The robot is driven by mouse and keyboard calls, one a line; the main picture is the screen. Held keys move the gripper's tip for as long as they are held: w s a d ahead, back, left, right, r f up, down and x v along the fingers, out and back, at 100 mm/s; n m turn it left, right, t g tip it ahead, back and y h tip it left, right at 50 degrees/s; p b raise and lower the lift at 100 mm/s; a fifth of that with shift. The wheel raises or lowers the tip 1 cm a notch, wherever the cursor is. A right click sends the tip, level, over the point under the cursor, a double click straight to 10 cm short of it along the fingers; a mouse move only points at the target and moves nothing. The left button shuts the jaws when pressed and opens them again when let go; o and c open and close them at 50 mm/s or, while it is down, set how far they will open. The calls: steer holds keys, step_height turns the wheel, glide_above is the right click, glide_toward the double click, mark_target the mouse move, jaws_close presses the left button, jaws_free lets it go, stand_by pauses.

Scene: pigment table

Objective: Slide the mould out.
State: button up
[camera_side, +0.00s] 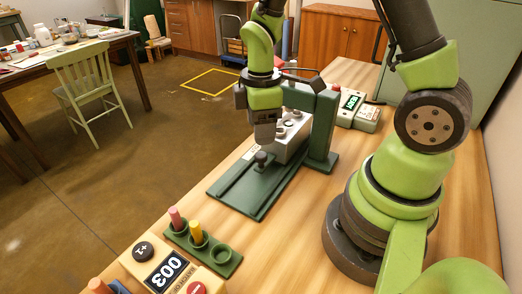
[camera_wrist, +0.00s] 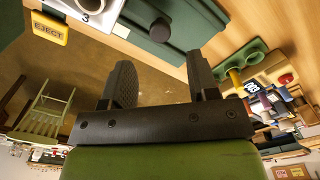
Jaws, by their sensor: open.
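The mould (camera_side: 291,137) is a pale grey block with dark round holes, standing within a green press frame (camera_side: 322,125). In the wrist view the mould (camera_wrist: 98,12) shows at the top left with a hole marked 3. A dark knob (camera_side: 261,158) stands on the green plate in front of it and also shows in the wrist view (camera_wrist: 160,31). My gripper (camera_side: 265,140) is just above the knob, fingers pointing down. In the wrist view my gripper (camera_wrist: 160,68) is open and empty. The knob lies beyond the fingertips, between them sideways, with no visible contact.
The green plate (camera_side: 240,191) has bare room in front of the knob. A green rack (camera_side: 221,262) with a pink stick and a yellow stick stands nearer the camera, beside a counter box (camera_side: 166,270) reading 003. A display box (camera_side: 352,101) stands behind the frame. A yellow EJECT label (camera_wrist: 49,28) shows.

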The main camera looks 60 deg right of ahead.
mark_target(261, 154)
step_height(261, 154, down, 7)
steer(key=shift+r, duration=0.1)
stand_by(0.3)
jaws_close()
steer(key=a, duration=1.3)
steer(key=shift+a, duration=0.1)
